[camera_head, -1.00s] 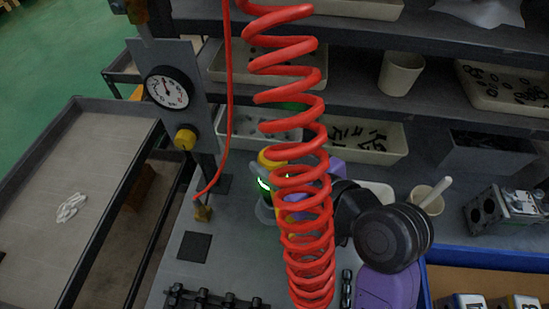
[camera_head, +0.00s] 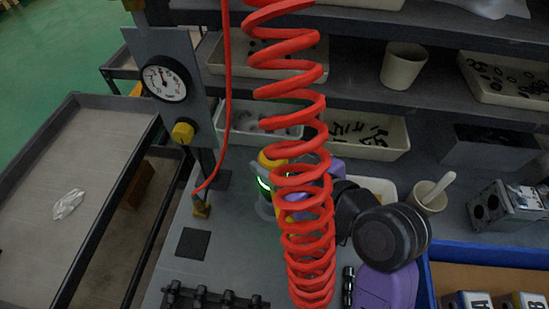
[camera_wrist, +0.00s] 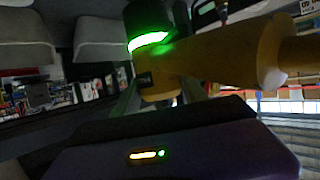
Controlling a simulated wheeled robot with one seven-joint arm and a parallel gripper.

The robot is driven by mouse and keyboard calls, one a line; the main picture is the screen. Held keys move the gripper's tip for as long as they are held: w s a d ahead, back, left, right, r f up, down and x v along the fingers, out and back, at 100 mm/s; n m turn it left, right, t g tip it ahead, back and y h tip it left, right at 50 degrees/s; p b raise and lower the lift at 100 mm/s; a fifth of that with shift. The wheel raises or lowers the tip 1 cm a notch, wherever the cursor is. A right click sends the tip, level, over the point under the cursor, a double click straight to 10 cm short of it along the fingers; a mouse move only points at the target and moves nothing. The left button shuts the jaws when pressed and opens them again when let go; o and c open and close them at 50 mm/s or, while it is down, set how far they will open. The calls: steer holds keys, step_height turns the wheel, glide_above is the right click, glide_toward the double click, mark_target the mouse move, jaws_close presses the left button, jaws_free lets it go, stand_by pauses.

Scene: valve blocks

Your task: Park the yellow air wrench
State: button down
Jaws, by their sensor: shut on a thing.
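The yellow air wrench (camera_wrist: 215,68) fills the upper middle of the wrist view, with a dark end and a glowing green ring. My gripper (camera_wrist: 158,92) is shut on its body. In the head view the wrench (camera_head: 268,159) shows only in part, above the bench, behind the red coiled hose (camera_head: 300,180). A grey curved piece (camera_head: 263,207) shows beside it; I cannot tell whether they touch. My fingers are mostly hidden there by the hose and my own arm.
A gauge panel (camera_head: 143,62) with a yellow knob (camera_head: 183,131) stands left of the hose. Parts bins (camera_head: 365,145) and a cup (camera_head: 402,66) are behind. A cup (camera_head: 428,199), a metal block (camera_head: 490,207) and a blue-edged crate (camera_head: 480,246) are right. A dark square pad (camera_head: 193,244) lies on the bench.

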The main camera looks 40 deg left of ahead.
steer(key=shift+f+b, duration=1)
steer(key=shift+f, duration=0.2)
stand_by(0.3)
steer(key=c, duration=0.6)
jaws_free()
steer(key=shift+o, duration=0.4)
steer(key=shift+f, duration=0.1)
steer(key=shift+f, duration=0.15)
steer(key=v, duration=0.8)
